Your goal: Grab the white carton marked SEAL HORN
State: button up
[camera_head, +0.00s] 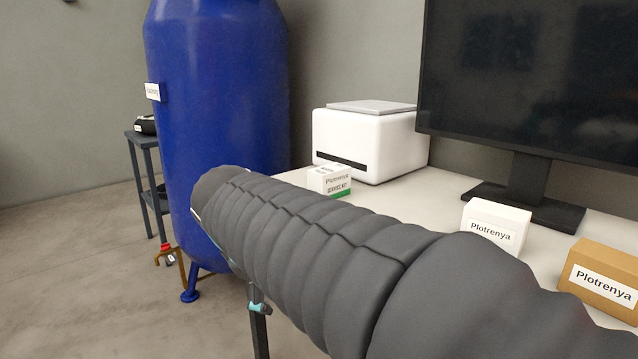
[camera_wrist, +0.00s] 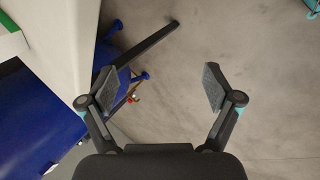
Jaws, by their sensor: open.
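A small white carton (camera_head: 330,182) with a green band along its bottom stands on the table, in front of the white machine. A larger white carton (camera_head: 497,226) marked "Plotrenya" stands farther right, partly hidden by my arm. I cannot read SEAL HORN on either one. My gripper (camera_wrist: 157,88) is open and empty, with bare floor between its fingers, beside the table edge. A white and green piece (camera_wrist: 10,35), probably the small carton, shows at the wrist view's upper left. My arm mostly hides the gripper in the head view.
The pale table (camera_head: 430,190) also holds a white machine (camera_head: 370,140), a monitor (camera_head: 530,90) and a brown carton (camera_head: 603,280). A tall blue tank (camera_head: 220,90) stands left of the table. Open floor (camera_head: 80,270) lies at the left.

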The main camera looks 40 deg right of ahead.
jog(key=w+d+r+n+g+h, duration=0.1)
jog(key=w+d+r+n+h, duration=0.4)
jog(key=w+d, duration=0.35)
jog(key=n+g+h, duration=0.2)
jog(key=n+h, duration=0.2)
jog(key=n, duration=0.2)
send_near(328, 169)
jog(key=b+x, duration=0.2)
jog(key=x, duration=0.9)
jog(key=shift+w, duration=0.1)
jog(key=shift+c, duration=0.2)
jog(key=c, duration=1.5)
jog(key=shift+o, duration=0.2)
